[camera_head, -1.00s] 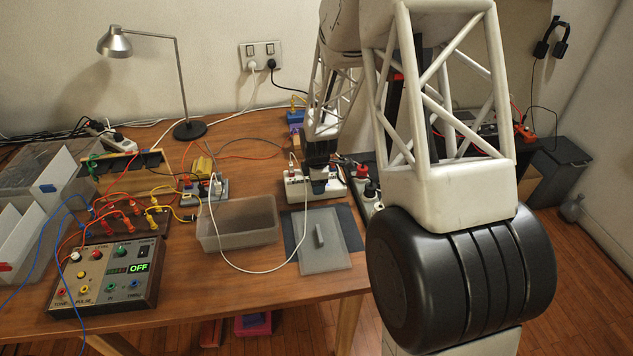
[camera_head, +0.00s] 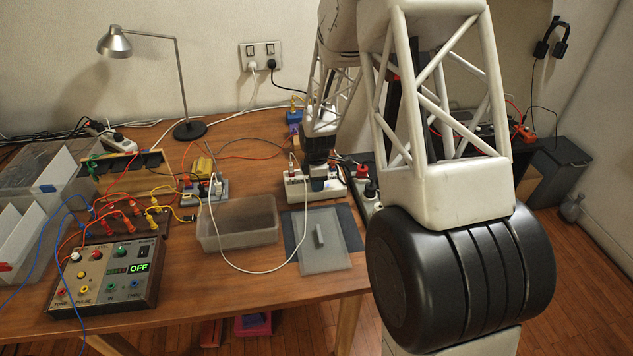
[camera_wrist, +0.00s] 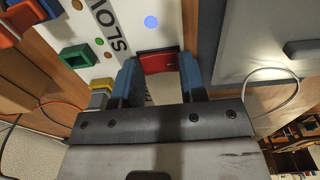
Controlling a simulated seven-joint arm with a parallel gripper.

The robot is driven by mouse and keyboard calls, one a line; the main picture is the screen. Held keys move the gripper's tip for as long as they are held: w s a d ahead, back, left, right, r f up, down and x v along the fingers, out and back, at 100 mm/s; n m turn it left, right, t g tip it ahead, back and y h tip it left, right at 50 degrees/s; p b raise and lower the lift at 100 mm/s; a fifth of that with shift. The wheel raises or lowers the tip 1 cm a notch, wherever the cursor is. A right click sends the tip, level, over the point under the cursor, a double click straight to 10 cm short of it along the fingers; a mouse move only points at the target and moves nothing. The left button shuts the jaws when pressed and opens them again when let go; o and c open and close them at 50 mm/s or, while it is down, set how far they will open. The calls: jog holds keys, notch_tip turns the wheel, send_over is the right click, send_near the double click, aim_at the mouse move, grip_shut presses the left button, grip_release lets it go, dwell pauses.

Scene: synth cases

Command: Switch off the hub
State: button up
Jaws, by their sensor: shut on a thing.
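The hub is a white block (camera_head: 298,190) on the table, right of the middle, with a plug in its left end. In the wrist view its white face (camera_wrist: 108,22) carries dark lettering, a round blue spot and coloured sockets along the left. A red switch (camera_wrist: 160,63) sits at its edge, between my blue fingertips. My gripper (camera_wrist: 158,66) is shut on this red switch, one finger at each side. In the head view my gripper (camera_head: 319,184) is at the hub's right part and hides some of it. The switch's on or off position cannot be told.
A grey lid with a handle (camera_head: 322,256) lies in front of the hub. A clear bin (camera_head: 238,228) stands left of it, with a white cable looping over it. A control box (camera_head: 105,278) reading OFF is at the front left. Several plugs and cables crowd the back.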

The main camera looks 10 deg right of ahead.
dwell(0.3)
jog(key=o, duration=0.9)
jog(key=shift+r, duration=0.1)
jog(key=shift+r, duration=3.85)
